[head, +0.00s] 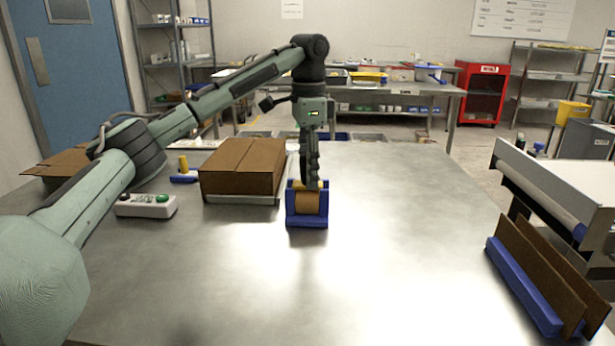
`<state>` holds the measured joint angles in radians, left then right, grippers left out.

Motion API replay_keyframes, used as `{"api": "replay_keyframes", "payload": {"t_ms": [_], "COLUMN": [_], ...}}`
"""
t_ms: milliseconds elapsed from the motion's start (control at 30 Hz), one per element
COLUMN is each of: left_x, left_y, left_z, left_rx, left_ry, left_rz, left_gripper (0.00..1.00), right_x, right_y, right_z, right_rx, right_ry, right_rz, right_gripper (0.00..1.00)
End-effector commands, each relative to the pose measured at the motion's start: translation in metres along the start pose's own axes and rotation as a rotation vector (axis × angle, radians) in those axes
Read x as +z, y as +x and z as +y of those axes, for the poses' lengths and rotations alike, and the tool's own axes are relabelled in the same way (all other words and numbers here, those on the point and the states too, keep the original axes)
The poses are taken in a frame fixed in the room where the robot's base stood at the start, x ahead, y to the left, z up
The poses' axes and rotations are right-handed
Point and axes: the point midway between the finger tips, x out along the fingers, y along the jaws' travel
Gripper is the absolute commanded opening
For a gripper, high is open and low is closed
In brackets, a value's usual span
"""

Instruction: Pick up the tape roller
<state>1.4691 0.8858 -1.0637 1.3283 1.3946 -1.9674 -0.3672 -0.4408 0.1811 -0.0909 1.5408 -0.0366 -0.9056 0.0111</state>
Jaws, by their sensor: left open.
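The tape roller (307,202), which I take to be the tan roll, sits in a blue cradle (306,221) on the metal table, near its middle. My left gripper (313,183) points straight down at the roll from above, with its fingertips at the top of the roll. It is open. The fingers are seen nearly edge-on and cover part of the roll and the cradle's back, so I cannot tell whether they touch it. My right gripper is not in view.
A cardboard box (240,170) stands just left of the cradle. A control box with buttons (146,205) and a small blue and yellow item (184,172) are further left. Cardboard sheets in a blue rack (519,287) stand at the right. The front middle of the table is clear.

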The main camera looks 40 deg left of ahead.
Motion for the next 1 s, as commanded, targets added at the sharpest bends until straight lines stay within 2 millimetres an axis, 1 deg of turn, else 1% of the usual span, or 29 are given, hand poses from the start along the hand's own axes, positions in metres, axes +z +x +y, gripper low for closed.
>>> {"api": "replay_keyframes", "payload": {"t_ms": [133, 267, 533, 867, 1000], "left_x": [0.0, 0.0, 0.0, 0.0, -0.001], "left_y": [0.0, 0.0, -0.001, -0.002, -0.01], "left_z": [0.0, 0.0, 0.0, 0.0, 0.0], "left_rx": [0.0, 0.0, 0.0, -0.001, -0.001], "left_ry": [0.0, 0.001, 0.001, 0.001, 0.001], "left_rz": [0.0, 0.0, 0.0, 0.001, 0.002], "left_gripper": [0.49, 0.33, 0.0, 0.0, 0.0], "right_x": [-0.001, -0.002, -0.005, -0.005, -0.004], "right_y": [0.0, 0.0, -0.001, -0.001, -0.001], "right_z": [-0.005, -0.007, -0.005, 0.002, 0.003], "right_rx": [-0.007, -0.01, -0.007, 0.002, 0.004], "right_ry": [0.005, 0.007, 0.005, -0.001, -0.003], "right_rz": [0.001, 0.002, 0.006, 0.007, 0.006], "right_gripper": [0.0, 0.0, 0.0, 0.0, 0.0]}}
